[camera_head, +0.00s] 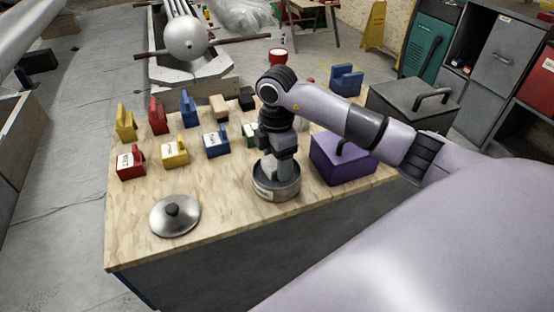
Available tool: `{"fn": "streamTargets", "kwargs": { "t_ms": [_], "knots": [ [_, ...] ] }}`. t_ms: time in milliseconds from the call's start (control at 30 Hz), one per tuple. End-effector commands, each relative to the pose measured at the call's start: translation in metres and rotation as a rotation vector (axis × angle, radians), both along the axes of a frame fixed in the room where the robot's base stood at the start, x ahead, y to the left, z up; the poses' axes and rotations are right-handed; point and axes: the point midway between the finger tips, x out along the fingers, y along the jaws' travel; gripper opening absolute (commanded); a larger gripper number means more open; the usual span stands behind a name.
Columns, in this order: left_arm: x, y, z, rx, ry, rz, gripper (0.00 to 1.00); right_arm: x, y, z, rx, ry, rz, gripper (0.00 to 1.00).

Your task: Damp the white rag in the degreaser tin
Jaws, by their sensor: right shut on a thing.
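A round grey tin (277,192) with a pale label stands open on the plywood-topped bench (235,220). My right gripper (277,172) points down into the tin's mouth, its fingertips at or below the rim. It is shut on a pale thing, seemingly the white rag, mostly hidden by the fingers and the tin wall. I cannot tell whether the rag touches the liquid. A metal lid (174,216) with a dark knob lies on the bench to the left of the tin. My left gripper is not in view.
Several coloured blocks, some labelled, including a red one (130,164) and a yellow one (174,153), stand in rows behind. A purple box (338,166) stands right of the tin, a grey box (405,100) behind it. The bench is clear between lid and tin.

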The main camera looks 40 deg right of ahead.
Motion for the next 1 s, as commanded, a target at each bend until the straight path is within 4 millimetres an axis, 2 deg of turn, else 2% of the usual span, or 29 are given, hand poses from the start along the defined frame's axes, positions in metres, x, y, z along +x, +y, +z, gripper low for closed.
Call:
{"fn": "streamTargets", "kwargs": {
  "t_ms": [1000],
  "knots": [
    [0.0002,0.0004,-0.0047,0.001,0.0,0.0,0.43,-0.0001,-0.0003,-0.0089,-0.001,0.001,0.0,0.39]
  ]
}}
